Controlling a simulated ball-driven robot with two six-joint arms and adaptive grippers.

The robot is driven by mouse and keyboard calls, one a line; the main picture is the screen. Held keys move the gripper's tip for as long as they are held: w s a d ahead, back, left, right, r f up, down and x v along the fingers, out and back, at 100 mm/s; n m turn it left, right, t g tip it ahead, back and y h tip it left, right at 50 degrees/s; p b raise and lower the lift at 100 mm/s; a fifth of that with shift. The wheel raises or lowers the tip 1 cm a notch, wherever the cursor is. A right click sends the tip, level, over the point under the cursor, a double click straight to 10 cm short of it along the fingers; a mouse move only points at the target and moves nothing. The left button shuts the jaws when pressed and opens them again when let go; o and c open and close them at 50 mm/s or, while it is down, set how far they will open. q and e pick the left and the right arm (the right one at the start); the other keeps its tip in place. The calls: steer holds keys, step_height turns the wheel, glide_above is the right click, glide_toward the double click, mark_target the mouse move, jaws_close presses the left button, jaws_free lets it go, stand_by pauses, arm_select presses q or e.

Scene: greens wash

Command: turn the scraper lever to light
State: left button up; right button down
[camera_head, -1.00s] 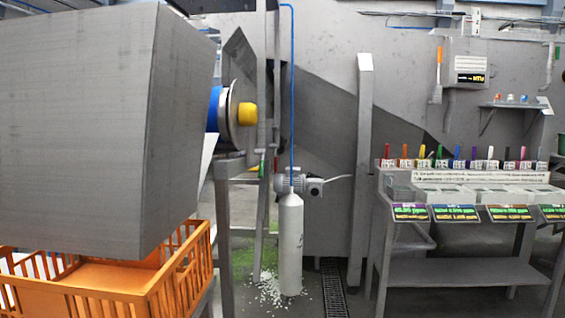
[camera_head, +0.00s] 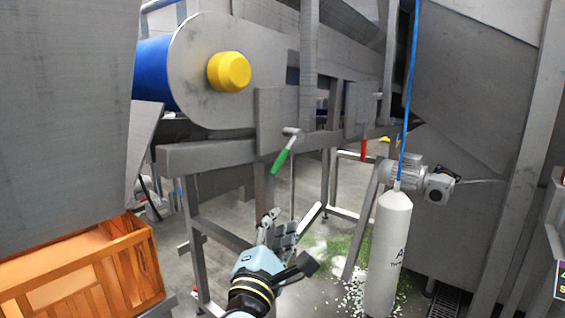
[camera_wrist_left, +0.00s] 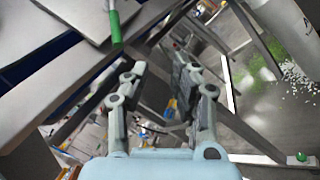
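A lever with a green handle (camera_head: 281,161) hangs tilted from a grey plate on the conveyor frame, its grip pointing down and left. The green handle (camera_wrist_left: 114,27) also shows at the top of the left wrist view. A second lever with a red handle (camera_head: 364,150) hangs about straight down farther right. I cannot read any label that tells which is the scraper lever. My left gripper (camera_head: 293,222) is below and close to the green handle, apart from it. In the wrist view its fingers (camera_wrist_left: 160,85) are spread with nothing between them. My right gripper is not in view.
A yellow roller cap (camera_head: 229,71) is on the conveyor end above left. An orange crate (camera_head: 80,278) stands at lower left. A white cylinder (camera_head: 388,255) stands on the right, with spilled green and white bits on the floor nearby.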

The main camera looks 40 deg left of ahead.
mark_target(279, 165)
arm_select(q)
step_height(279, 165, up, 6)
steer(key=a+r+n+y, duration=0.1)
steer(key=a+n+y, duration=0.1)
steer(key=n, duration=0.2)
steer(key=p+x, duration=0.2)
steer(key=x, duration=0.6)
steer(key=shift+w+a+f, duration=0.1)
steer(key=shift+w, duration=0.3)
steer(key=shift+w+a+p, duration=0.2)
steer(key=shift+w+p, duration=0.1)
steer(key=shift+w, duration=0.1)
jaws_close()
